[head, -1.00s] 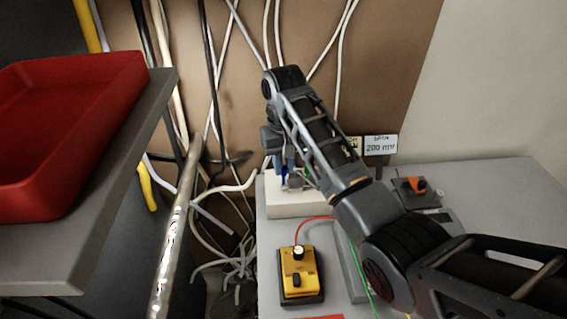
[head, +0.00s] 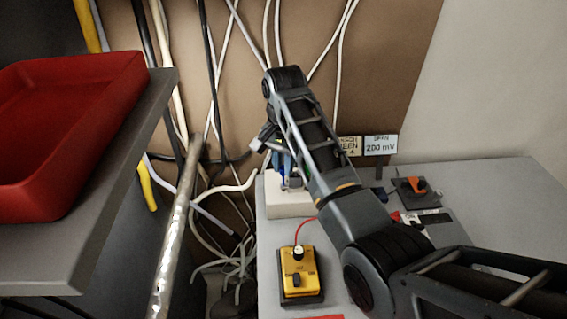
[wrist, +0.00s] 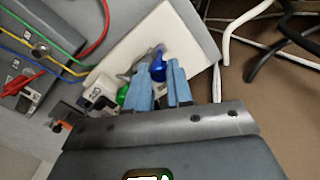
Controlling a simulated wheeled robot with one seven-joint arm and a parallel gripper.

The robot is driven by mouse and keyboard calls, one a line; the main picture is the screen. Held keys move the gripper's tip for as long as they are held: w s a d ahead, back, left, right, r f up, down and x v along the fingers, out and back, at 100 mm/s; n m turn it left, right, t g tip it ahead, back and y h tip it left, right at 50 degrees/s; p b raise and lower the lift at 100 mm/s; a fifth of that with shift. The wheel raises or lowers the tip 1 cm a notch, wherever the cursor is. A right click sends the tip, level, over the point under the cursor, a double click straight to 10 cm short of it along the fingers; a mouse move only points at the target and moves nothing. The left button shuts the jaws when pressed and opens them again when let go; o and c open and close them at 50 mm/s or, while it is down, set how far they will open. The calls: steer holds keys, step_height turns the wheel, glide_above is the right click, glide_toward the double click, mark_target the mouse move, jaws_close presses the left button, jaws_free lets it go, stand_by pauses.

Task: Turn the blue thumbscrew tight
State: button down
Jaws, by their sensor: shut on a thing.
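The blue thumbscrew (wrist: 158,67) shows in the wrist view at the tips of my gripper, on a white block (wrist: 185,45). My gripper (wrist: 160,80) has light blue fingers, one on each side of the thumbscrew, and is shut on it. In the head view my gripper (head: 287,172) points down at the white block (head: 288,205), and the fingers and wrist hide the thumbscrew. A green part (wrist: 122,95) sits beside the left finger in the wrist view. How tight the thumbscrew is cannot be seen.
A yellow box (head: 300,275) with a black knob stands in front of the white block. An orange-knobbed switch (head: 417,186) sits to the right. Cables (head: 225,240) hang left of the bench. A red tray (head: 110,85) lies on the left shelf. Wires (wrist: 60,45) run near the block.

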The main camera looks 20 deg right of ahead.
stand_by(0.3)
steer(key=c, duration=1)
jaws_free()
